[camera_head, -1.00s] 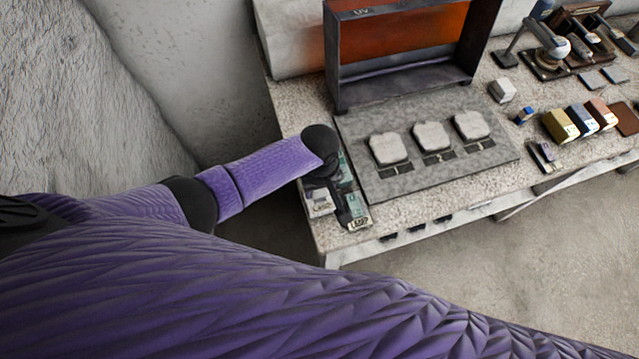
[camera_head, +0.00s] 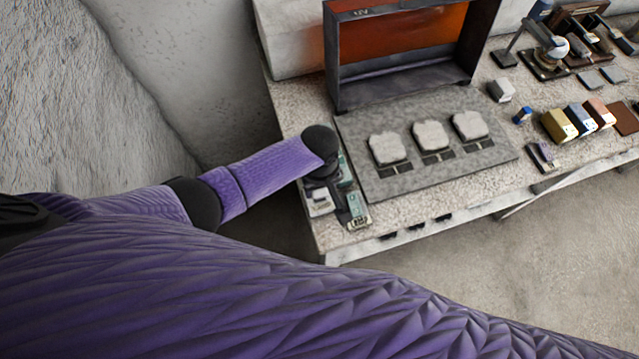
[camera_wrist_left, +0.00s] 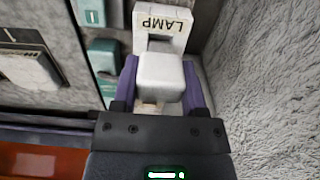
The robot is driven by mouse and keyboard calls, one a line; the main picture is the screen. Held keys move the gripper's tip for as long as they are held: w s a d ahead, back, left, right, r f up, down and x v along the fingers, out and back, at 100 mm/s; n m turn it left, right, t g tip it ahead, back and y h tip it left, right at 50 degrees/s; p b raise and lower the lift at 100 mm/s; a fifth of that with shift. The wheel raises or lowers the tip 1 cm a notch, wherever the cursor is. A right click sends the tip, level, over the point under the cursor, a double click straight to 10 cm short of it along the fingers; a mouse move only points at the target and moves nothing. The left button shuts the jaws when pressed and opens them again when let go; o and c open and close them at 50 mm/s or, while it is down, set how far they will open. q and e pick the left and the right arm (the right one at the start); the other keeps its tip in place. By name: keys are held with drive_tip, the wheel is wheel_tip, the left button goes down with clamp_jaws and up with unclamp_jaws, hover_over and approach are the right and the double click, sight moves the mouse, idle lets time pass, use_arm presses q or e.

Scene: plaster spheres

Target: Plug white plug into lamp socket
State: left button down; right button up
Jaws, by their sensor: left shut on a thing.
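In the left wrist view, the white plug (camera_wrist_left: 161,76) is a rounded white block between the purple fingers of my left gripper (camera_wrist_left: 161,88), which is shut on it. The lamp socket (camera_wrist_left: 164,22), a white block marked LAMP, is just beyond the plug. The plug covers part of the socket's near side, so I cannot tell whether they touch. In the head view, my left gripper (camera_head: 334,190) is above the front left corner of the bench, beside the white socket block (camera_head: 318,203). The plug is hidden there. My right gripper is not in view.
Green blocks (camera_wrist_left: 104,57) stand close beside the socket. A grey board (camera_head: 450,165) with several pale plaster pieces lies to the right, before an orange-lined UV box (camera_head: 405,45). Coloured blocks (camera_head: 560,124) stand farther right. A rough wall (camera_wrist_left: 262,80) is close in the wrist view.

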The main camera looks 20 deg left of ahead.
use_arm(q)
drive_tip(key=shift+f, duration=0.15)
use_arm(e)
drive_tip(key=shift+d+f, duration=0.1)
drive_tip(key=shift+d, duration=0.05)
use_arm(q)
drive_tip(key=shift+f+b, duration=0.3)
drive_tip(key=shift+f, duration=0.1)
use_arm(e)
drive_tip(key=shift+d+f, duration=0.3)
use_arm(q)
drive_tip(key=shift+f+b, duration=0.7)
drive_tip(key=shift+f, duration=0.25)
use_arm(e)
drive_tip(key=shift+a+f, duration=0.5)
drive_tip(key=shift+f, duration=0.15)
use_arm(q)
drive_tip(key=shift+c, duration=1.6)
unclamp_jaws()
drive_tip(key=shift+o, duration=1.3)
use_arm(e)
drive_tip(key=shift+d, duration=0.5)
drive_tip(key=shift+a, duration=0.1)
